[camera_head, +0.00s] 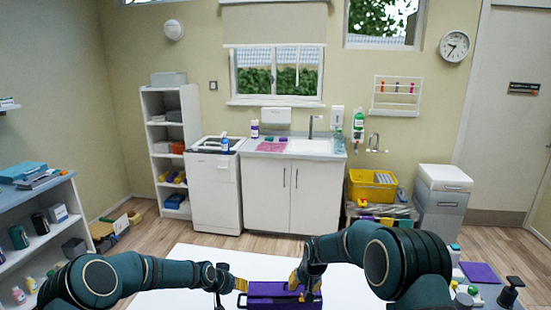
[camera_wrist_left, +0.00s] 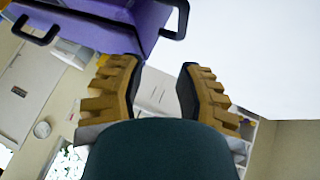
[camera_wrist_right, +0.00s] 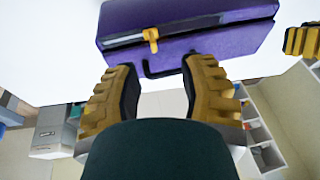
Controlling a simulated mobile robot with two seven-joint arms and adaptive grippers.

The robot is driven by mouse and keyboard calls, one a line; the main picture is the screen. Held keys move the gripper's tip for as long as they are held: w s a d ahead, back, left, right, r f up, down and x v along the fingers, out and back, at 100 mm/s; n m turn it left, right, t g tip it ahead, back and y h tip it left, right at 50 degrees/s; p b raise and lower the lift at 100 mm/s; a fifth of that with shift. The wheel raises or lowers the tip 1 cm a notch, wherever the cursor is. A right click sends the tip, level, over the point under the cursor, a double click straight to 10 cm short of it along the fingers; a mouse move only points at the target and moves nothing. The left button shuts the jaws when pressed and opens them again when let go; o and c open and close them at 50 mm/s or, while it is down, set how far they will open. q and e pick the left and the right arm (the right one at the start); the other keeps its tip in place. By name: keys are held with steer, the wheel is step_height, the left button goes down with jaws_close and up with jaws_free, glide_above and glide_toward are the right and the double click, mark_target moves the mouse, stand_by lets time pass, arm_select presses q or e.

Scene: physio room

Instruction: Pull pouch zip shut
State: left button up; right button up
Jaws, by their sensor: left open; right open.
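A purple pouch (camera_head: 268,291) sits on the white table at the bottom of the head view, partly hidden by my right gripper. In the right wrist view the pouch (camera_wrist_right: 215,42) shows a grey strip along its upper side, a yellow zip pull (camera_wrist_right: 151,36) and a black loop (camera_wrist_right: 150,72). My right gripper (camera_wrist_right: 158,70) is open, its fingertips just short of the pouch on either side of the loop. My left gripper (camera_wrist_left: 150,75) is open and empty beside one end of the pouch, close to a black end loop (camera_wrist_left: 183,20).
The white table top (camera_head: 190,265) is clear to the left of the pouch. A side surface with bottles and a purple item (camera_head: 480,272) stands at the right. Shelves (camera_head: 40,235) stand at the left, and a sink cabinet (camera_head: 290,190) at the back.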

mark_target(303, 295)
steer(key=shift+f, duration=0.2)
steer(key=shift+f, duration=2.35)
steer(key=shift+o, duration=0.2)
jaws_close()
